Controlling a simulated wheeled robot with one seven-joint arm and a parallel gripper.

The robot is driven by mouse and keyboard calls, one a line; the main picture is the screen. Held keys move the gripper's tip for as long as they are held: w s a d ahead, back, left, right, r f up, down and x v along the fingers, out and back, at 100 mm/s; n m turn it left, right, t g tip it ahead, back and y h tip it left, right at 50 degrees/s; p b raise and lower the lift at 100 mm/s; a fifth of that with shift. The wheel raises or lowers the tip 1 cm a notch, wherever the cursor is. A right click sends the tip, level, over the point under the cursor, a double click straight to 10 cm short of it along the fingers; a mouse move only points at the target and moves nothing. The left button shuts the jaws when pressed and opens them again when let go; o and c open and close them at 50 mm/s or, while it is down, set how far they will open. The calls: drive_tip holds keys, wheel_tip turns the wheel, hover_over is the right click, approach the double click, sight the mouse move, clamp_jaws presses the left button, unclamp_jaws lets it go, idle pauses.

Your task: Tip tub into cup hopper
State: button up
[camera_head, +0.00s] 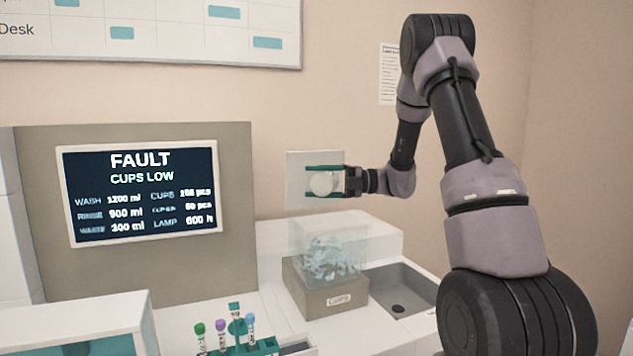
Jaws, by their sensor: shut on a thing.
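The tub is held in the air above the cup hopper. Its mouth and contents cannot be made out. The cup hopper (327,298) has a grey-brown base labelled "CUPS" and a clear upper bin. Pale blue-white cups (331,259) lie heaped inside the bin. A gap shows between the tub and the bin.
A screen (140,192) reads "FAULT CUPS LOW". A teal rack (262,348) with several capped tubes stands at the front. A grey sink-like recess (399,288) lies right of the hopper.

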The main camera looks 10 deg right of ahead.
drive_tip(key=shift+f+n+h, duration=0.2)
drive_tip(key=shift+n+h, duration=0.3)
drive_tip(key=shift+n, duration=0.7)
drive_tip(key=n, duration=0.1)
drive_tip(key=n+h, duration=0.1)
drive_tip(key=n, duration=0.1)
drive_tip(key=shift+w+f+h, duration=0.1)
drive_tip(key=shift+f+h, duration=0.2)
drive_tip(key=shift+f, duration=0.1)
drive_tip(key=shift+t, duration=0.3)
drive_tip(key=n, duration=0.1)
drive_tip(key=n+h, duration=0.1)
drive_tip(key=shift+w+d+f+n+t, duration=0.1)
drive_tip(key=shift+f+n+t, duration=0.05)
drive_tip(key=shift+n+t, duration=0.15)
drive_tip(key=shift+w+f+n, duration=0.1)
drive_tip(key=shift+n, duration=0.3)
